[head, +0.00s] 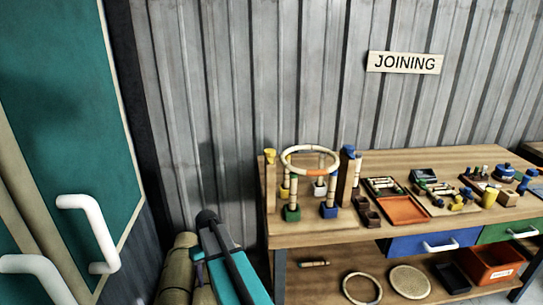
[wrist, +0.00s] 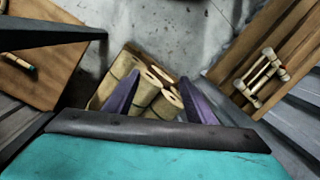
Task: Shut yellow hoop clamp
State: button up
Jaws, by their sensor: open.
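The yellow hoop clamp (head: 269,156) sits on top of a wooden post at the left end of the joining bench. Whether it is open or shut is too small to tell. A pale hoop with an orange patch (head: 309,149) is held level between this post and a second post with a blue clamp (head: 348,152). My gripper (wrist: 160,76) is open and empty in the wrist view, its two dark purple fingers apart above rolled bundles. It is well away from the yellow clamp, which does not show in the wrist view.
The bench (head: 300,236) holds short rattan legs in coloured blocks under the hoop, an orange tray (head: 403,211) and several small parts. Pale rolls (wrist: 153,82) stand below my gripper. A teal door (head: 70,110) with white handles is at the left.

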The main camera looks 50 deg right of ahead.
jog(key=w+d+r+t, duration=0.1)
jog(key=w+d+r, duration=0.1)
jog(key=d+r, duration=0.45)
jog(key=w+d+r+t, duration=0.1)
jog(key=w+d+r, duration=0.2)
jog(key=d+r, duration=0.35)
notch_tip(320, 180, up, 40)
jog(key=m+t+h+p, duration=0.1)
jog(key=m+t+h, duration=0.1)
jog(key=t+h, duration=0.1)
send_over(270, 151)
jog(key=s+a, duration=0.2)
jog(key=s, duration=0.4)
jog(key=shift+w+d+r, duration=0.15)
jog(key=shift+w+d, duration=0.05)
jog(key=shift+w, duration=0.05)
jog(key=shift+p+x, duration=2.05)
jog(key=shift+x, duration=4.9)
jog(key=shift+s+a, duration=0.1)
jog(key=shift+a, duration=0.05)
